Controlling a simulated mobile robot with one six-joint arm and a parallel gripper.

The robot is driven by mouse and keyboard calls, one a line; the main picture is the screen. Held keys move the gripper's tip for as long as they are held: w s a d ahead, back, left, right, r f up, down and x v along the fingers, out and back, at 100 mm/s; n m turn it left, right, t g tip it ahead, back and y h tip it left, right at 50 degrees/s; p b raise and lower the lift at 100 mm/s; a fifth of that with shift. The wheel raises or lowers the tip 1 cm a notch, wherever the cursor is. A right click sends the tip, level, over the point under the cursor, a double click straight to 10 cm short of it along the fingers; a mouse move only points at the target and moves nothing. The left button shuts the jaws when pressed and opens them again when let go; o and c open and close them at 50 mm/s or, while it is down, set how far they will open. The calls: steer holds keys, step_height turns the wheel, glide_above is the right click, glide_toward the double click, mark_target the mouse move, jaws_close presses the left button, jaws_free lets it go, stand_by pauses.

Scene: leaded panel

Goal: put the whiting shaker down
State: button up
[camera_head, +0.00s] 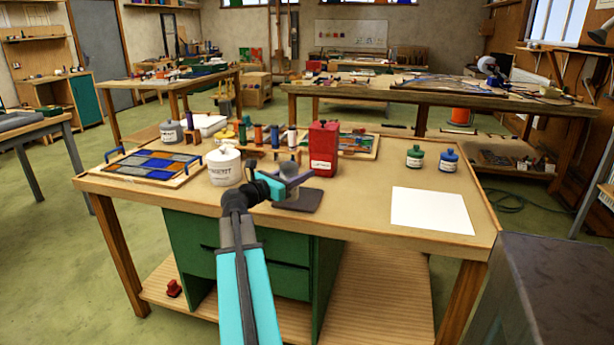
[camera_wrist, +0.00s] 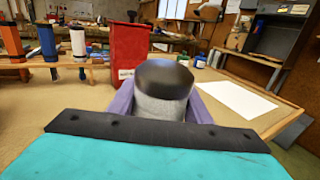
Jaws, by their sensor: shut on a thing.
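The whiting shaker (camera_wrist: 160,105), a pale grey cylinder with a dark domed top, stands upright between the purple-grey fingers of my gripper (camera_wrist: 163,108) in the wrist view. In the head view my gripper (camera_head: 291,182) is over the near middle of the workbench, and the shaker's top (camera_head: 287,167) shows just behind the fingers. My gripper is shut on the shaker. A dark mat (camera_head: 309,202) lies on the bench under and beside it. The shaker's base is mostly hidden, so I cannot tell if it touches the mat.
A red canister (camera_head: 323,150) stands close behind to the right. A white tub (camera_head: 224,168) is to the left, with a leaded panel (camera_head: 150,165) beyond. A rack of coloured bottles (camera_head: 262,151) is behind. White paper (camera_head: 431,211) lies right, with bare bench before it.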

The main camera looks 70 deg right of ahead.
steer(key=d, duration=0.6)
steer(key=shift+d+f, duration=0.15)
steer(key=shift+f, duration=0.1)
steer(key=shift+d+f, duration=0.3)
steer(key=shift+f, duration=0.6)
steer(key=shift+d+f, duration=0.3)
steer(key=shift+f, duration=0.6)
steer(key=shift+f+b, duration=0.15)
steer(key=shift+b, duration=0.15)
steer(key=o, duration=1.2)
steer(key=shift+o, duration=0.2)
steer(key=v, duration=1.2)
steer(key=shift+s, duration=0.1)
